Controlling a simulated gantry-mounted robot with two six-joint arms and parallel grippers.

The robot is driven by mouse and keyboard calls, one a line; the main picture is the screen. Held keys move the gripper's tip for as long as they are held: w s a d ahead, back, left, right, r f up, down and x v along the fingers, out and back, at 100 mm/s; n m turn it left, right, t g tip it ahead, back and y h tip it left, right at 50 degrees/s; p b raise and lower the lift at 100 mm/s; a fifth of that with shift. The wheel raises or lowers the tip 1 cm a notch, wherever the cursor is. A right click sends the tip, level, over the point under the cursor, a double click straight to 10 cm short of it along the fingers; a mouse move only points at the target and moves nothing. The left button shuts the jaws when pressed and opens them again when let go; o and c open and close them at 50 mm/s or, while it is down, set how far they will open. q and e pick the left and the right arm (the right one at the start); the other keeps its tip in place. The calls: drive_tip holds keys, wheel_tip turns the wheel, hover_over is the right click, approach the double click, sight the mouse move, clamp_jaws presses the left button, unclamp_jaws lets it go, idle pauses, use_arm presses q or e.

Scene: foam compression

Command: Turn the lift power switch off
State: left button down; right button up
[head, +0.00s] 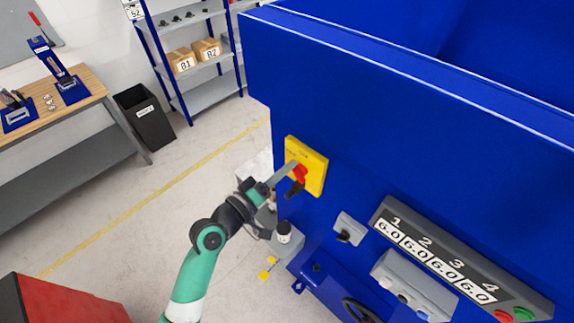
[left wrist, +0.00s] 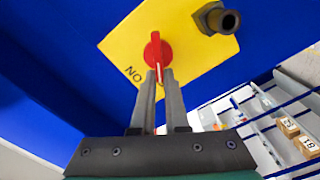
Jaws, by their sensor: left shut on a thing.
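The lift power switch is a red rotary handle (head: 301,171) on a yellow plate (head: 318,167) on the side of the blue machine. In the left wrist view the red handle (left wrist: 156,47) stands in the middle of the yellow plate (left wrist: 185,58), with its narrow end between my fingertips. An "ON" label shows upside down beside it, near the left fingertip. My left gripper (left wrist: 160,77) is shut on the red handle; in the head view the left gripper (head: 293,179) reaches the plate from the left and partly covers the handle. My right gripper is in neither view.
A black fitting (left wrist: 218,19) juts from the plate near the handle. Below right are a small grey switch box (head: 350,228), a grey control box (head: 412,285) and a numbered display panel (head: 440,255). A shelf (head: 212,92) and black bin (head: 147,115) stand back left; the floor between is clear.

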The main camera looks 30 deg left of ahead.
use_arm(q)
drive_tip(key=n+p, duration=0.1)
drive_tip(key=n, duration=0.2)
drive_tip(key=f+n, duration=0.1)
drive_tip(key=n, duration=0.2)
drive_tip(key=shift+a+f+p, duration=0.15)
drive_tip(key=shift+f+p, duration=0.05)
drive_tip(key=shift+p, duration=0.15)
drive_tip(key=shift+n, duration=0.3)
drive_tip(key=c, duration=0.9)
unclamp_jaws()
drive_tip(key=shift+s, duration=0.1)
drive_tip(key=b+v, duration=0.1)
drive_tip(key=v, duration=1)
drive_tip(key=shift+s, duration=0.2)
